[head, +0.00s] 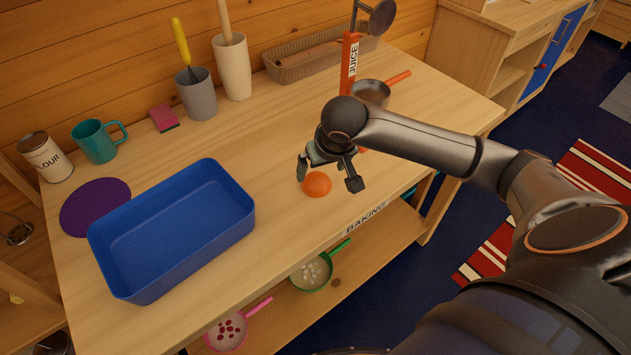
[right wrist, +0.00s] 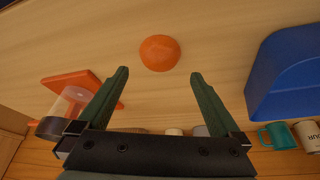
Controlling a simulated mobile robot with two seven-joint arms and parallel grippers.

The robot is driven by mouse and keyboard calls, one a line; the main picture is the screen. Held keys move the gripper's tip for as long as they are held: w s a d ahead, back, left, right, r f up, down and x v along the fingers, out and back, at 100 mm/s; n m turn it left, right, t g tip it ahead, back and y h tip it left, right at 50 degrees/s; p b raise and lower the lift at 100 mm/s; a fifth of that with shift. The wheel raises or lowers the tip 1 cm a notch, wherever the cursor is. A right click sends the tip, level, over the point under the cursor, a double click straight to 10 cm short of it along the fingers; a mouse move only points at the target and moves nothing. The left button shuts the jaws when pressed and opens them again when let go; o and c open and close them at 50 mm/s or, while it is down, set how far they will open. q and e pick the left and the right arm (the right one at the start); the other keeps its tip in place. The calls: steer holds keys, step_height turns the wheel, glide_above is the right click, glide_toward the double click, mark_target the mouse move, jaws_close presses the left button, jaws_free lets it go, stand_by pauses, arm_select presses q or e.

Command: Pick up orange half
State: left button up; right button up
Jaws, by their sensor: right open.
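The orange half (head: 317,184) lies dome up on the wooden worktop, right of the blue tray (head: 240,222). My right gripper (head: 328,177) is open and empty, pointing down close to the orange half. In the right wrist view the orange half (right wrist: 160,53) shows whole, just beyond the open fingertips (right wrist: 158,73) and between their lines; a gap shows between it and both fingers. My left gripper is not in view.
An orange juicer marked JUICE (head: 351,65) and a pan (head: 371,93) stand behind my right gripper. A teal mug (head: 97,142), flour tin (head: 45,158), purple mat (head: 92,207) and utensil pots (head: 197,95) stand left and back. Worktop between tray and orange half is clear.

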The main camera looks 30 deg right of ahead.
mark_target(317, 178)
steer(key=shift+w+x, duration=0.2)
steer(key=shift+x, duration=3.25)
steer(key=shift+r, duration=0.15)
steer(key=c, duration=1.2)
